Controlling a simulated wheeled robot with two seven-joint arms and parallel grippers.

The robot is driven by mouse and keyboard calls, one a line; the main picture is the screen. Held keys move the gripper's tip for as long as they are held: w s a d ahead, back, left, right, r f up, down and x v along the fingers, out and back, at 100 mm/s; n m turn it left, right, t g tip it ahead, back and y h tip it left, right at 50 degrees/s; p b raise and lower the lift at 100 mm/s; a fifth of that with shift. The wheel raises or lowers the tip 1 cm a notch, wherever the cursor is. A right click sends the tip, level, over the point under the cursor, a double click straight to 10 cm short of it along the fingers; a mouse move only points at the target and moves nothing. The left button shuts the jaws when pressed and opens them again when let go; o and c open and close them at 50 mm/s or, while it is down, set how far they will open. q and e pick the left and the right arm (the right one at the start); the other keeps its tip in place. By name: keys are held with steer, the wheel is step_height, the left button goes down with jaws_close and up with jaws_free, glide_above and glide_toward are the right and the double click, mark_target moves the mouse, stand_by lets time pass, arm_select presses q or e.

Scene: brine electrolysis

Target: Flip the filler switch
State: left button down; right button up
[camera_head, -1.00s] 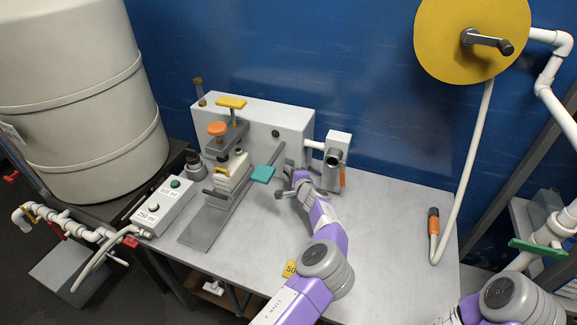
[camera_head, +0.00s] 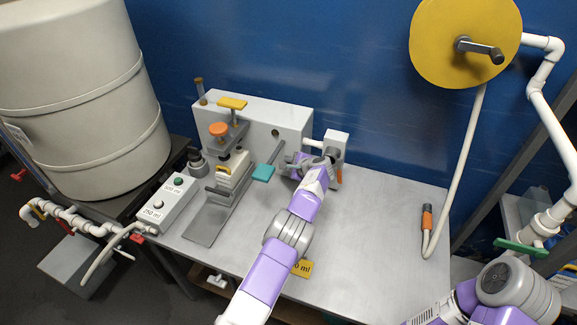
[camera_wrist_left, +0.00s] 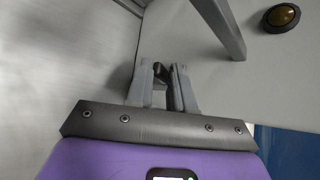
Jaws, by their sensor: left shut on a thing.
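The filler is a pale grey box (camera_head: 262,118) at the back of the metal table, with a round amber indicator (camera_head: 275,132) on its front. The indicator also shows at the upper right of the left wrist view (camera_wrist_left: 282,17). My left gripper (camera_head: 294,160) is at the lower right of the box front. In the left wrist view my left gripper (camera_wrist_left: 163,78) is shut on a small dark switch lever (camera_wrist_left: 161,72), mostly hidden between the fingers. In the head view the fingers and arm hide the switch. My right arm shows at the lower right; its gripper is out of view.
A grey bar with a teal handle (camera_head: 263,172) stands left of my left gripper. A white fixture (camera_head: 336,143) is close on its right. A control box (camera_head: 167,203) with buttons stands at the table's left. The right part of the table is clear up to a hose (camera_head: 452,180).

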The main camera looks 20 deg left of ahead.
arm_select(q)
steer(key=shift+f, duration=0.25)
steer(key=c, duration=1)
jaws_free()
steer(key=shift+w, duration=0.1)
steer(key=shift+c, duration=0.2)
steer(key=shift+r, duration=0.15)
steer(key=p+v, duration=0.1)
steer(key=v, duration=0.6)
steer(key=shift+d+r, duration=0.2)
steer(key=shift+r, duration=0.1)
